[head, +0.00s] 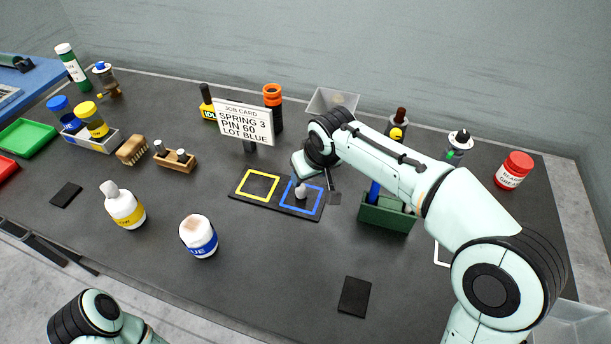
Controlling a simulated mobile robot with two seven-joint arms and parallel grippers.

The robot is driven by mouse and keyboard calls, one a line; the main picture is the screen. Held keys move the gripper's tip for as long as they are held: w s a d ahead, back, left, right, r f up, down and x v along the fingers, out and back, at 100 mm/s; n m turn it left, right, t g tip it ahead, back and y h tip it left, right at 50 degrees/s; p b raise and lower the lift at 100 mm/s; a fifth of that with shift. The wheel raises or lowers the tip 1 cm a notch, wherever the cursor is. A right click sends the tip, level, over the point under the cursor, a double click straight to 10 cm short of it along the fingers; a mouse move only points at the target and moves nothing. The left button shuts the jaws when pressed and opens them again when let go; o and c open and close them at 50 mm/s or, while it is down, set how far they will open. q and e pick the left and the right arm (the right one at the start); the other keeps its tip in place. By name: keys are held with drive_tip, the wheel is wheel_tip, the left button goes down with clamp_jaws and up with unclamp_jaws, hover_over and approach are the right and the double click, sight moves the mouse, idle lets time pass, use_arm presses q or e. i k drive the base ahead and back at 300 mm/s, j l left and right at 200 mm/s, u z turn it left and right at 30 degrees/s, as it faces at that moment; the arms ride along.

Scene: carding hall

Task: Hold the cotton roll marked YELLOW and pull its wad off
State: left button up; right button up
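The cotton roll marked with a yellow band (126,211) stands on the dark bench at the left, slightly tilted in the picture. Its pale wad (109,188) sticks up from its top. A second roll with a blue band (200,242) stands to its right; its top is a bare tan patch. My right gripper (306,186) is over the blue-outlined square of a dark mat, beside a small pale wad (300,192). My own wrist partly hides its fingers, so I cannot tell whether they grip it. Only a link of my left arm shows at the bottom left; its gripper is out of view.
The mat also has an empty yellow-outlined square (244,190). A job card (243,122) stands behind it. A green box (387,215) is right of my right gripper. A brush (132,150) and wooden block (175,160) lie behind the yellow roll. The front middle is mostly clear.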

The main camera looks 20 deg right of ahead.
sight(127, 211)
drive_tip(key=k, duration=1.5)
